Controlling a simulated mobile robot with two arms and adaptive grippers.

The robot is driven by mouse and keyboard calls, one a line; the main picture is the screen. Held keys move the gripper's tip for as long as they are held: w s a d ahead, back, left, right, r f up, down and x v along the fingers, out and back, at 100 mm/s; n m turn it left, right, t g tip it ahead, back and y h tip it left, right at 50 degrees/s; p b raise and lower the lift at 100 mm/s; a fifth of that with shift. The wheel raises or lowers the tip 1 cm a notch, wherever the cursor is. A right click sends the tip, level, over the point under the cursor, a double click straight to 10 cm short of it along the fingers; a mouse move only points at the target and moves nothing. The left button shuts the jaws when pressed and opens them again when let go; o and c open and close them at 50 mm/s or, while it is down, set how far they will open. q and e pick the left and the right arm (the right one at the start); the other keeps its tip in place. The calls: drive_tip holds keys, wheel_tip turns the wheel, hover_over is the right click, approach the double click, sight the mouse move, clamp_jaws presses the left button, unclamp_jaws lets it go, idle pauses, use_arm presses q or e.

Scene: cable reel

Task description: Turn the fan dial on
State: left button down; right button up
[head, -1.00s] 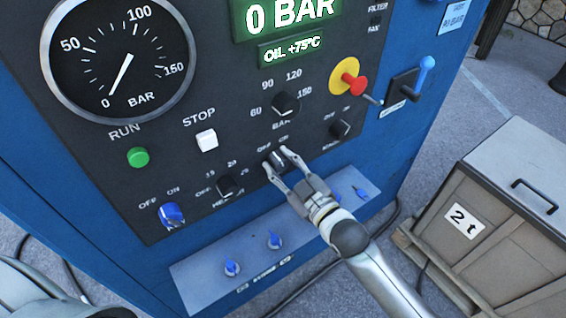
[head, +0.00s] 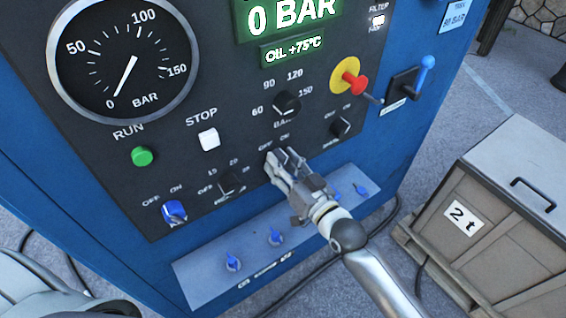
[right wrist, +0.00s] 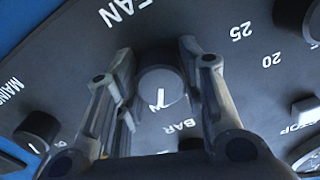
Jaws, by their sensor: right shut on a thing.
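The fan dial (right wrist: 162,90) is a round dark knob with a white pointer mark, on the dark control panel (head: 225,135) of a blue machine. In the right wrist view it sits between the two fingers of my right gripper (right wrist: 158,62), below the FAN label. In the head view my right gripper (head: 279,158) is shut on the dial, just under the OFF and ON marks, and hides most of it. A small indicator (head: 378,20) by the FILTER and FAN text glows white. My left gripper is not in view.
Blue valve handles (head: 276,237) line the ledge below. A grey crate (head: 515,225) stands at right.

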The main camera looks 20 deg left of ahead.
drive_tip(key=shift+o, duration=0.2)
drive_tip(key=shift+c, duration=0.2)
drive_tip(key=o, duration=1)
drive_tip(key=shift+o, duration=0.2)
drive_tip(key=v, duration=1.2)
